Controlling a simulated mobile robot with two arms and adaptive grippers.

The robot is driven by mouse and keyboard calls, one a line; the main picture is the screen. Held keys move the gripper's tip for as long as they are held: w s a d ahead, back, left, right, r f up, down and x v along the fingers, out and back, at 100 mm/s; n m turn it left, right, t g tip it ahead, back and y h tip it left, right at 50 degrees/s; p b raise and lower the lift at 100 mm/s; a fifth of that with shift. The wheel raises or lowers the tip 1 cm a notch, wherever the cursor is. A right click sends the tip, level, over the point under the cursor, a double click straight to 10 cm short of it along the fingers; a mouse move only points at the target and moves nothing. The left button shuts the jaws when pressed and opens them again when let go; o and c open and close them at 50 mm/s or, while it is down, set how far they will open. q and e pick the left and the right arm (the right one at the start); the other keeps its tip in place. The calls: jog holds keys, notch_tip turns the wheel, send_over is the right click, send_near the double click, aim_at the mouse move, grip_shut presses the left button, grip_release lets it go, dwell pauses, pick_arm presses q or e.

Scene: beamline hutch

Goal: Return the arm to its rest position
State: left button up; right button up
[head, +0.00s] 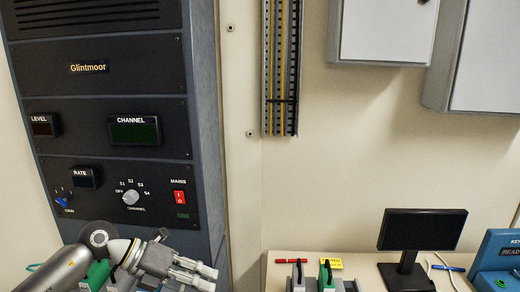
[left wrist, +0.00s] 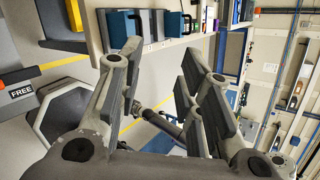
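My left arm comes in at the bottom left of the head view. Its gripper (head: 208,277) is in front of the lower part of the dark instrument rack, below the channel knob and the red mains switch, with its fingers pointing right. In the left wrist view the gripper (left wrist: 160,90) has its finger pads well apart, and nothing is held between them. Whether it touches anything cannot be seen in the head view. My right gripper is in neither view.
The rack (head: 110,100) carries a channel knob (head: 131,197) and a red mains switch (head: 179,197). At the lower right, a bench holds a monitor (head: 422,229), a red marker (head: 291,261) and a blue box (head: 497,262). Wall cabinets (head: 385,30) hang above.

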pick_arm(q)
jog(key=d+r+n+t+h, duration=0.7)
jog(key=d+r+h, duration=0.1)
jog(key=d+r, duration=0.1)
jog(key=w+a+f+n+t+y, duration=0.25)
jog(key=a+n+t+y, duration=0.85)
jog(key=n, duration=0.7)
jog(key=s+a+f+n+g+y, duration=0.2)
jog(key=f+n+y, duration=0.2)
jog(key=f, duration=0.2)
jog(key=s+a+f+n+g+y, duration=0.2)
jog(key=a+f+n+y, duration=0.1)
jog(key=f, duration=0.2)
jog(key=s+f+n+g, duration=0.2)
jog(key=s+f+g, duration=0.4)
jog(key=s+f, duration=0.5)
jog(key=s+f+n+g, duration=0.3)
jog(key=s+f+g, duration=0.35)
jog(key=s, duration=0.75)
notch_tip(320, 180, down, 27)
jog(key=s+b, duration=0.1)
jog(key=s, duration=0.1)
jog(key=s+a+f+g+b, duration=0.1)
jog(key=s+a+f+g, duration=0.1)
jog(key=s+f, duration=1.4)
jog(key=shift+s+a+f+m+y, duration=0.3)
jog(key=shift+a+f, duration=0.35)
jog(key=shift+a, duration=0.05)
